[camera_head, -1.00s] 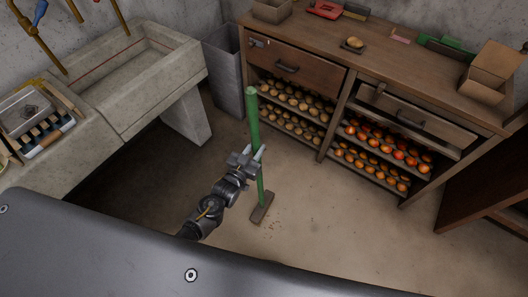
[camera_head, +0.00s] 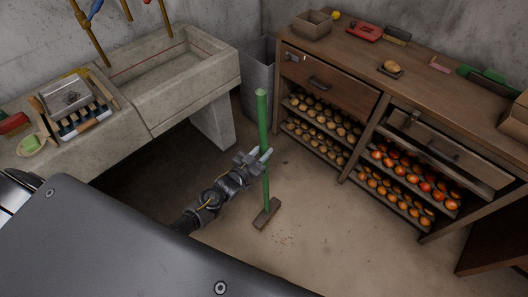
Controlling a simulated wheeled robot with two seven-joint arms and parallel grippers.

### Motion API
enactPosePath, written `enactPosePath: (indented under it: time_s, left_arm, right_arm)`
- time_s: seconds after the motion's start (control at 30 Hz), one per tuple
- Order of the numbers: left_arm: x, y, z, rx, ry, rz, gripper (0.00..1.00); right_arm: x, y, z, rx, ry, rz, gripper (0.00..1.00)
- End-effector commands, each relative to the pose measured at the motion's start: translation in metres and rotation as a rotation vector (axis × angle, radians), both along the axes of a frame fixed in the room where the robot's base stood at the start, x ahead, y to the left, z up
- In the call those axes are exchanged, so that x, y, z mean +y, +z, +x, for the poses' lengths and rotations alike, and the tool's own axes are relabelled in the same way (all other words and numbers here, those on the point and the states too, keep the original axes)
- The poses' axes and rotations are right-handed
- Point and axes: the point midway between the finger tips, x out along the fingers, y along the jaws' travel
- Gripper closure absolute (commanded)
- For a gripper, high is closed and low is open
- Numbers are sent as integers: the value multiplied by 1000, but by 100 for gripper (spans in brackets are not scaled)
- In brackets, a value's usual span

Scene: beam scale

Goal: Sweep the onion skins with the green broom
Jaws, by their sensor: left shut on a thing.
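The green broom (camera_head: 263,122) stands nearly upright in the middle of the view, its brown head (camera_head: 267,214) on the floor. My left gripper (camera_head: 260,158) is shut on the broom's green handle, around its middle. Small dark bits that look like the onion skins (camera_head: 284,239) lie scattered on the floor just below and right of the broom head, apart from it. My right gripper is not in view.
A wooden cabinet (camera_head: 330,76) with shelves of onions stands behind and to the right. A concrete sink (camera_head: 185,85) is at left, with a grey bin (camera_head: 258,78) between them. Open floor (camera_head: 350,235) lies right of the broom.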

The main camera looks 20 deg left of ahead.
Motion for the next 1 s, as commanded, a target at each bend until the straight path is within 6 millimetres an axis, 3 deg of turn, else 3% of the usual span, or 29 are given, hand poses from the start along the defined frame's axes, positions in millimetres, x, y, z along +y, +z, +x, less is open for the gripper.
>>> enactPosePath:
  time_s: [0.73,1.0]
  left_arm:
    - [0,50,1,-7,0,-2,100]
    - [0,53,1,-6,0,-2,100]
  right_arm:
    - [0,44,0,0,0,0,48]
    - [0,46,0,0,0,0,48]
